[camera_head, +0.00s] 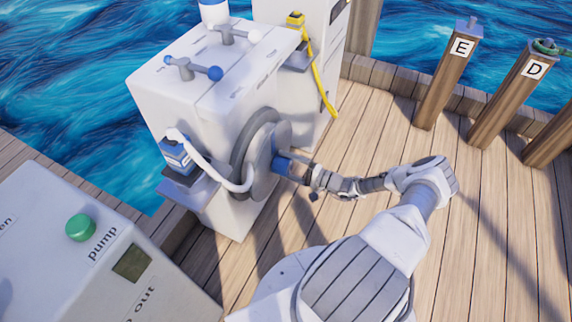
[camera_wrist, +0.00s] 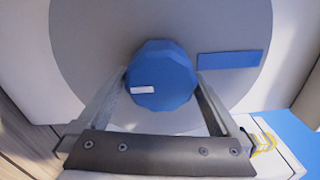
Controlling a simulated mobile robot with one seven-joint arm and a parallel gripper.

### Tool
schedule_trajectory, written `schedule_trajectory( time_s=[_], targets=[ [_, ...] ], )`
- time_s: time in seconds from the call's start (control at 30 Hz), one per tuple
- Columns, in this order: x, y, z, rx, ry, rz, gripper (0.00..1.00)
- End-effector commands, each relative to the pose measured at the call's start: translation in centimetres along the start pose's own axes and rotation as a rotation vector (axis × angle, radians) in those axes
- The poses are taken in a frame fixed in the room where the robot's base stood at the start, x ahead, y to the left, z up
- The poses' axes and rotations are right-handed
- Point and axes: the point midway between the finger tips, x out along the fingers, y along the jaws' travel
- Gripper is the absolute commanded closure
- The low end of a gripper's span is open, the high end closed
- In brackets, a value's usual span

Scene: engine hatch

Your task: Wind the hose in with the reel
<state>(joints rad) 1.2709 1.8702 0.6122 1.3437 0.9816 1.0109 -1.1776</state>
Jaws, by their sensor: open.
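The reel (camera_head: 262,150) is a grey disc on the side of a white cabinet (camera_head: 215,95), with a dark rim. A blue knob (camera_head: 282,166) sticks out from its face. In the wrist view the round, faceted knob (camera_wrist: 165,72) stands in front of the grey disc (camera_wrist: 85,50). My gripper (camera_wrist: 161,80) is open, with one finger on each side of the knob; I cannot tell whether they touch it. The white hose (camera_head: 212,168) runs from the reel to a blue-and-white nozzle piece (camera_head: 176,152) on a blue-grey side shelf (camera_head: 185,190).
A yellow hose (camera_head: 318,75) hangs on a white cabinet behind. A pump box with a green button (camera_head: 80,228) stands front left. Wooden posts E (camera_head: 448,75) and D (camera_head: 512,95) stand right. The deck between is clear.

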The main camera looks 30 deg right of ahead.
Motion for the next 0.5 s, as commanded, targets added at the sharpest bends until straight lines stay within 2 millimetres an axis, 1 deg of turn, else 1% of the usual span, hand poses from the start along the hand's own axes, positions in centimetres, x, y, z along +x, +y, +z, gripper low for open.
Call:
schedule_trajectory(
  time_s=[0.07,0.17,0.27,0.5],
  targets=[
    [-0.6,-0.1,0.0,0.000,0.001,0.001,0.00],
    [-2.1,-0.2,-0.1,0.000,0.004,0.001,0.00],
    [-4.3,-0.2,-0.1,0.000,0.005,0.002,0.00],
    [-10.3,-0.2,-0.1,-0.001,0.005,0.002,0.00]
  ],
)
